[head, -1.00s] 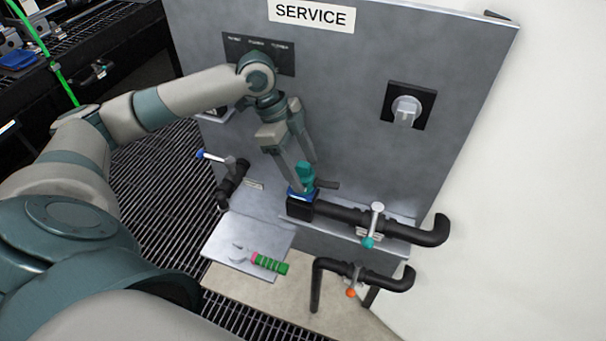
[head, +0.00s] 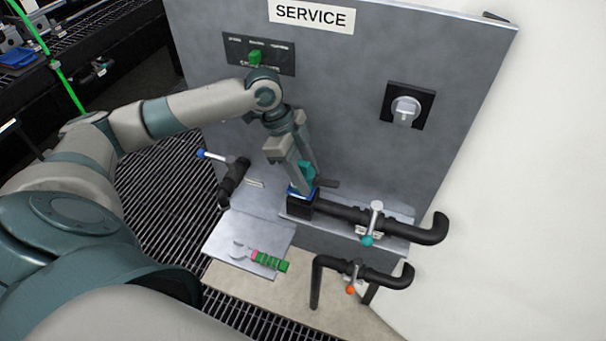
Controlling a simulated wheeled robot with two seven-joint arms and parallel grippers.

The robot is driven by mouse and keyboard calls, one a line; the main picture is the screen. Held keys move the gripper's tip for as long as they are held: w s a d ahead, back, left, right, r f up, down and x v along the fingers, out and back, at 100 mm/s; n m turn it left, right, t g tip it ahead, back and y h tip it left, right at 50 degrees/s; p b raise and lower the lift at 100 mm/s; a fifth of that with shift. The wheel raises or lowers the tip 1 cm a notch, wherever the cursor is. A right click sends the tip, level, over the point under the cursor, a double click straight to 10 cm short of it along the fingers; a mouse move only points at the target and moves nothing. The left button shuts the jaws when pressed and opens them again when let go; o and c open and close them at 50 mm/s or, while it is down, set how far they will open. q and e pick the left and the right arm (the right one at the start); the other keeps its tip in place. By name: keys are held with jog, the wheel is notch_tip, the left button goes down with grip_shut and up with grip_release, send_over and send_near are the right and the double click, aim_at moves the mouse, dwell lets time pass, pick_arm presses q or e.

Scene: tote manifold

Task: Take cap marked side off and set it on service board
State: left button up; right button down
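A teal cap (head: 309,171) sits on a black block (head: 299,208) with a blue band, at the left end of a black pipe. The fingers of my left gripper (head: 306,172) point down on either side of the cap, and the near finger hides part of it. I cannot tell whether they are closed on it. No marking on the cap is readable. A grey upright panel (head: 350,80) with a SERVICE label stands behind. A flat grey plate (head: 222,238) lies in front, left of the block. My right gripper is not in view.
A green-handled tool (head: 270,261) lies on the plate. Black pipes with a teal-tipped valve (head: 372,222) and an orange-tipped valve (head: 353,280) are at the right. A blue-tipped valve handle (head: 212,155) projects at the left. The plate's left part is bare.

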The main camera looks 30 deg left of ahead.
pick_arm(q)
jog(key=shift+r, duration=0.1)
jog(key=shift+r+b, duration=0.35)
jog(key=shift+r, duration=0.2)
jog(key=r, duration=0.1)
jog(key=d+r+b, duration=0.1)
jog(key=r, duration=0.1)
jog(key=shift+s+d+r, duration=0.1)
jog(key=shift+r, duration=0.05)
jog(key=s+d+r+b, duration=0.2)
jog(key=d+r, duration=0.4)
jog(key=d, duration=0.4)
jog(key=shift+s+r, duration=0.25)
jog(key=shift+s, duration=0.1)
